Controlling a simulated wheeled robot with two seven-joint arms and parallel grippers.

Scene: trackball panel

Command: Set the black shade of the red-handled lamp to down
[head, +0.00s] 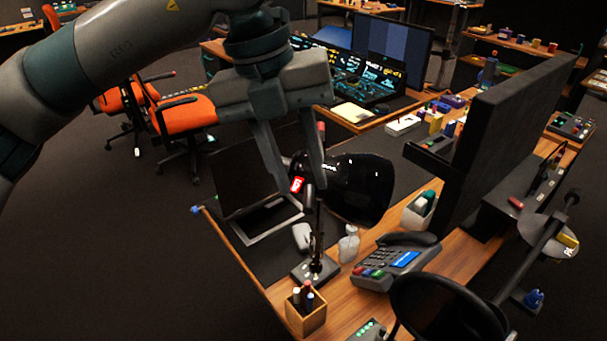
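The lamp's glossy black shade (362,188) is in the middle of the head view, on a thin dark post above a small base (314,268) on the desk. A red handle piece with a white mark (297,185) is at the shade's left end. My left gripper (300,188) comes down from the upper left. Its fingers are apart, one on each side of the red piece, with no clear contact. My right gripper is out of view.
A second lamp with a dark shade (447,306) and a yellow tag (568,241) stands at the lower right. A phone (397,262), pen box (306,311), clear bottle (348,244) and laptop (270,218) surround the base. A large monitor (510,140) rises at right.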

